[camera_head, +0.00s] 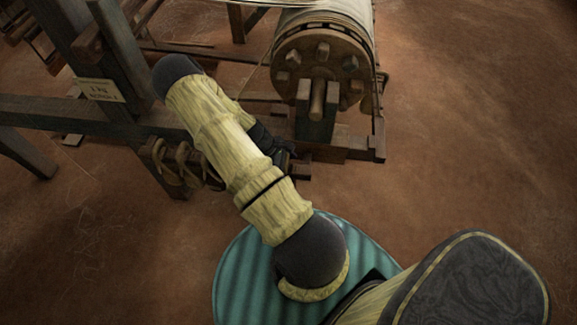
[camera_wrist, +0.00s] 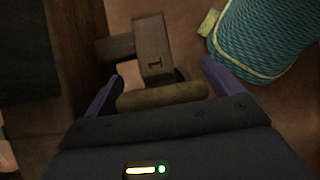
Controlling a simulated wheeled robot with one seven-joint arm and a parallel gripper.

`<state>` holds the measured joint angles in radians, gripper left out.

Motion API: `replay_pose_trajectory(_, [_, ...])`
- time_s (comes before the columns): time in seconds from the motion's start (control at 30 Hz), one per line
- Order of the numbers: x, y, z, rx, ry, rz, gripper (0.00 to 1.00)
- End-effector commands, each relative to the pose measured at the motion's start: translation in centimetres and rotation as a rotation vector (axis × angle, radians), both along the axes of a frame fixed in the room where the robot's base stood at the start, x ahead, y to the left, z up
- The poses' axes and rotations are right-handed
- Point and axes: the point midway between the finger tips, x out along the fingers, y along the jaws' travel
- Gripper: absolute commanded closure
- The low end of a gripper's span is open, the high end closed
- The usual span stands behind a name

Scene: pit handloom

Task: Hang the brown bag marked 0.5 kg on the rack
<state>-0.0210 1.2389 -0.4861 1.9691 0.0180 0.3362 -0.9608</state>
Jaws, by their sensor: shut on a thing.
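My gripper (camera_wrist: 162,72) shows in the wrist view with its two purple fingers wide apart, on either side of a brown rounded roll (camera_wrist: 160,94). It is shut on this roll, which looks like the top of the brown bag. No 0.5 kg mark shows, and the rest of the bag is hidden. Just beyond the roll is a wooden block (camera_wrist: 152,50) marked 1, with a wooden crosspiece; it may be part of the rack. In the head view my gripper (camera_head: 286,153) is mostly hidden behind my arm, and the bag cannot be made out.
A toothed loom roller (camera_head: 318,65) stands beyond my arm. Open brown floor (camera_head: 470,130) lies to the right.

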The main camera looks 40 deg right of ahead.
Motion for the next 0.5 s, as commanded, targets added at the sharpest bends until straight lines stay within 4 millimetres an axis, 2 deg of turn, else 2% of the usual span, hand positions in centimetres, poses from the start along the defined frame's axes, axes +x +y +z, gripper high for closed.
replay_pose_trajectory(0.5, [-0.01, 0.0, -0.55, 0.0, 0.0, 0.0, 0.67])
